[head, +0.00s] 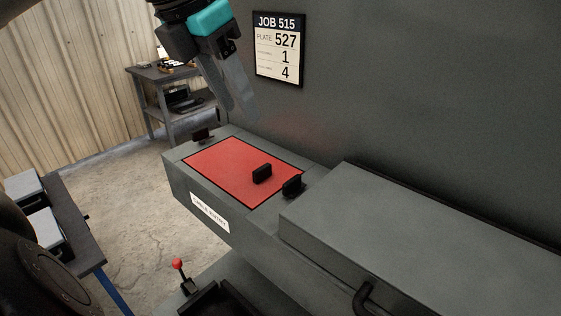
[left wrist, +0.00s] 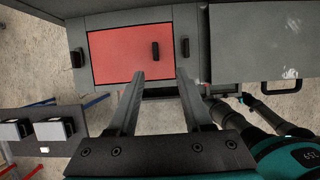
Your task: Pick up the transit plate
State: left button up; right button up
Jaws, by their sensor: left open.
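The transit plate appears to be the red plate (head: 225,167) lying flat in the top of a grey box marked as a cable entry. A black handle (head: 262,173) stands up from it, right of its middle. The red plate also shows in the left wrist view (left wrist: 115,55), with its handle (left wrist: 155,51). Black clips stand at its left end (head: 201,135) and right end (head: 292,186). My left gripper (head: 242,108) is open and empty above the far side of the plate. In the left wrist view its fingers (left wrist: 161,74) point toward the handle, apart from it. My right gripper is not seen.
A large grey enclosure with a raised lid (head: 400,225) adjoins the box on the right. A job sign (head: 278,50) hangs on the grey wall behind. A bench with pale blocks (head: 45,232) stands at left, and a small dark table (head: 165,75) stands farther back. A red-knobbed lever (head: 178,264) is below.

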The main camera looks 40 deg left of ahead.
pick_arm(q)
send_near(261, 168)
jog(key=x, duration=0.3)
jog(key=shift+d, duration=0.2)
jog(key=shift+w+f+p, duration=0.25)
jog(key=shift+f+p, duration=0.1)
jog(key=shift+f, duration=0.2)
jog(key=shift+w+f, duration=0.1)
jog(key=shift+f, duration=0.15)
jog(key=x, duration=0.1)
jog(key=p+x, duration=0.1)
jog(key=x, duration=0.1)
jog(key=shift+a, duration=0.25)
jog(key=shift+w+f, duration=0.25)
jog(key=shift+f, duration=0.45)
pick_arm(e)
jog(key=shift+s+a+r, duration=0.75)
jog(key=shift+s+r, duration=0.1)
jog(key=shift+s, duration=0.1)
pick_arm(q)
grip_shut()
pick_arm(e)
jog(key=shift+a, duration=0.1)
pick_arm(q)
jog(key=shift+r, duration=0.1)
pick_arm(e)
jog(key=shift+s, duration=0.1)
